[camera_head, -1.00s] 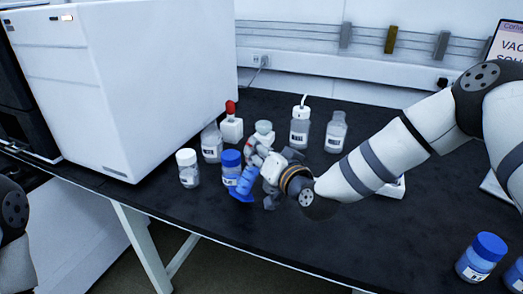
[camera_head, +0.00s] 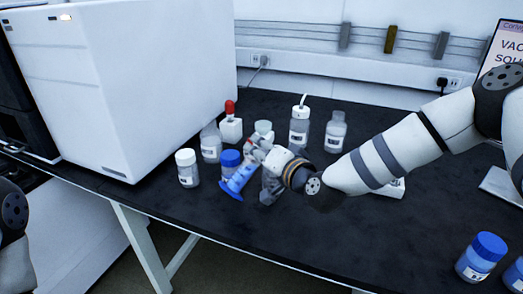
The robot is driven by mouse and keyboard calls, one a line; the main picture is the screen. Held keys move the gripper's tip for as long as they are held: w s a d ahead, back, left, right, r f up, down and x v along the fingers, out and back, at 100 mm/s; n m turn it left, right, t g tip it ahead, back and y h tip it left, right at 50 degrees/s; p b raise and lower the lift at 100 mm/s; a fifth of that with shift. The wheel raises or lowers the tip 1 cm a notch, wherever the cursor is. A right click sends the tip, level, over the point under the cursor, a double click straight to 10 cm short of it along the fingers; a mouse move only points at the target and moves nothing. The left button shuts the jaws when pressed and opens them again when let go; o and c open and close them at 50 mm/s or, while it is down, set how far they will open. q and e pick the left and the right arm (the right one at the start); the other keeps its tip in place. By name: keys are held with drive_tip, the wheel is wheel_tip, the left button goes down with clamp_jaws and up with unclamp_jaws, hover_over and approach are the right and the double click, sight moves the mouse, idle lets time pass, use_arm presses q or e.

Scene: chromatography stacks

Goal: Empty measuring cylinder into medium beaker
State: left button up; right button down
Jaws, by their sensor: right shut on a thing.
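My right gripper (camera_head: 252,162) is shut on a blue measuring cylinder (camera_head: 238,181), close to a blue-capped bottle. The cylinder is tilted, its lower end toward the lower left. Its upper end is hidden by the gripper, so I cannot tell if liquid is in it. No medium beaker can be made out for certain. A pale round-topped vessel (camera_head: 263,127) stands just behind the gripper, partly hidden. My left gripper is out of view.
Around the gripper stand a white-capped bottle (camera_head: 187,168), a blue-capped bottle (camera_head: 230,160), a clear bottle (camera_head: 210,143), a red-topped bottle (camera_head: 230,126) and two bottles (camera_head: 299,127) (camera_head: 335,132) behind. A large white instrument (camera_head: 130,85) is at left. The table's front middle is clear.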

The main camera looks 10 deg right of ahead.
drive_tip(key=shift+r, duration=0.1)
drive_tip(key=shift+m, duration=0.5)
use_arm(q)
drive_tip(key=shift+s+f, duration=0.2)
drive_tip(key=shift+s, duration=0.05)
use_arm(e)
drive_tip(key=shift+w+d+m+g+y, duration=0.1)
drive_tip(key=shift+m+g+y, duration=0.2)
drive_tip(key=shift+m, duration=0.1)
drive_tip(key=shift+d+m+b, duration=0.1)
drive_tip(key=shift+m+b, duration=0.25)
drive_tip(key=shift+m, duration=0.05)
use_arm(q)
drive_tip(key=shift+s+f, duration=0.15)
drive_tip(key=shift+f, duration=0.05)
